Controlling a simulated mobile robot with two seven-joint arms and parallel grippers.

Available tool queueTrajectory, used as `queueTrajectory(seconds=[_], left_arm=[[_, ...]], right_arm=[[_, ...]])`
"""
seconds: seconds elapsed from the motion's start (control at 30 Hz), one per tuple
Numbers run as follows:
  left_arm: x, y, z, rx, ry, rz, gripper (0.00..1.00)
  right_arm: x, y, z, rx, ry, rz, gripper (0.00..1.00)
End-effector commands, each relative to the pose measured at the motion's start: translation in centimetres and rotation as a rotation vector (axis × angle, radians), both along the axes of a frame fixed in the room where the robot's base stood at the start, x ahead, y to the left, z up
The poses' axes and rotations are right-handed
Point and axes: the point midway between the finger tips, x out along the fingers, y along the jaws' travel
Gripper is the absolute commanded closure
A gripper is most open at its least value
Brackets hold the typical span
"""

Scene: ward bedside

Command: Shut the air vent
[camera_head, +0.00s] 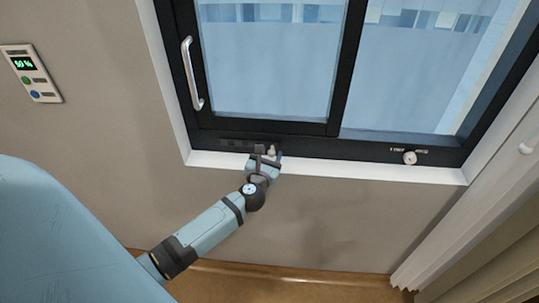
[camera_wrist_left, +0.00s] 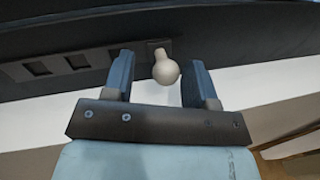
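The air vent (camera_head: 240,144) is a dark strip with slots in the lower window frame. Its slots (camera_wrist_left: 77,60) look like dark square openings in the left wrist view. A pale rounded knob (camera_wrist_left: 166,71) stands on a small plate at the right of the slots; it also shows small in the head view (camera_head: 271,150). My left gripper (camera_head: 267,158) is at the knob. Its two blue fingers (camera_wrist_left: 163,88) are open, one on each side of the knob, with a visible gap to each. My right gripper is in neither view.
A sliding window pane with a silver handle (camera_head: 191,74) is above. A round pale dial (camera_head: 409,158) with small markings sits farther right on the frame. A white sill (camera_head: 340,168) runs below. A wall panel (camera_head: 32,73) reads 50 %. A curtain (camera_head: 480,220) hangs at right.

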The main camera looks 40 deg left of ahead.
Motion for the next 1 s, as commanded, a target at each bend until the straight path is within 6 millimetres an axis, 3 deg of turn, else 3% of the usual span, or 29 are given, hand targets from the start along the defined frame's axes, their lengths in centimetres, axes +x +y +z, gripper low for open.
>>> queueTrajectory(seconds=[0.17,0.27,0.7,1.0], left_arm=[[-0.6,-0.3,-0.1,-0.002,0.000,-0.001,0.48],[-2.0,-0.8,-0.1,-0.003,0.002,-0.002,0.48],[-10.9,-3.9,-0.1,-0.002,0.001,0.000,0.48],[-13.0,-4.7,0.0,-0.001,0.000,0.001,0.48]], right_arm=[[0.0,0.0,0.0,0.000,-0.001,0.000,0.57],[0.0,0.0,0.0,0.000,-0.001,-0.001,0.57],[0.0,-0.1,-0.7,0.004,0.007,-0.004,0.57],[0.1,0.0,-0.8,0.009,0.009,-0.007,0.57]])
